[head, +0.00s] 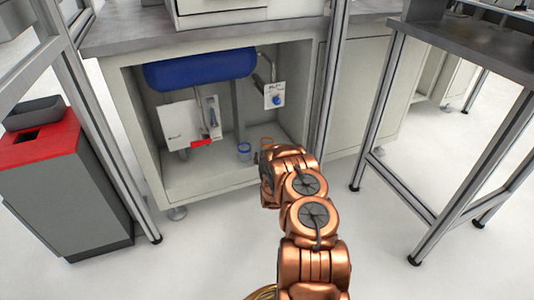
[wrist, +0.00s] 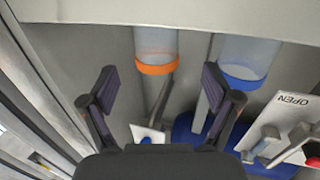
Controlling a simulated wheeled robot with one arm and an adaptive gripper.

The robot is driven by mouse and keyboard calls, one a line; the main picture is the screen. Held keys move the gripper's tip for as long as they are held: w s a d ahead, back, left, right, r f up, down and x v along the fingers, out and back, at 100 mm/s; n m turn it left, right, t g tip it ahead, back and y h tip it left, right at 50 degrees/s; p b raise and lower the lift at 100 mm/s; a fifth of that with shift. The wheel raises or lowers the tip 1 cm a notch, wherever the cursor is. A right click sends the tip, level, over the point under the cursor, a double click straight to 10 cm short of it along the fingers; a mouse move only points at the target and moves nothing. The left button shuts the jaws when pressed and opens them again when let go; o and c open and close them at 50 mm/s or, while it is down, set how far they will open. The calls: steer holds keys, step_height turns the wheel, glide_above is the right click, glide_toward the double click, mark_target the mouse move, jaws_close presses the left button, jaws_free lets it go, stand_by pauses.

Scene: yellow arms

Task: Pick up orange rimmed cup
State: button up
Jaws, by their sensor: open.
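The orange rimmed cup is a clear cup with an orange band. In the wrist view the cup (wrist: 156,45) is near the top, ahead of my gripper (wrist: 159,88) and roughly centred between its dark fingers. The fingers are spread apart with nothing held between them. In the head view only the orange rim (head: 267,141) shows clearly, just past the end of my copper arm, which hides the lower part of the cup. My gripper itself is hidden behind the arm there.
A blue rimmed cup (head: 244,151) stands left of the orange one in the open cabinet (head: 190,183); in the wrist view it (wrist: 245,62) is on the right. A blue tank (head: 200,69), pipes and a valve plate (head: 274,95) are above. A metal frame post (head: 328,90) stands close right.

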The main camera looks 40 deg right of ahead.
mark_target(267, 146)
steer(key=shift+w+d+f+b, duration=0.3)
steer(key=shift+d+f, duration=0.05)
steer(key=shift+d, duration=0.2)
steer(key=shift+b+x, duration=1.55)
steer(key=shift+x, duration=1.35)
steer(key=shift+w+d+r, duration=0.2)
steer(key=shift+w+r, duration=0.1)
steer(key=shift+r, duration=0.05)
steer(key=c, duration=1.2)
steer(key=shift+r, duration=0.1)
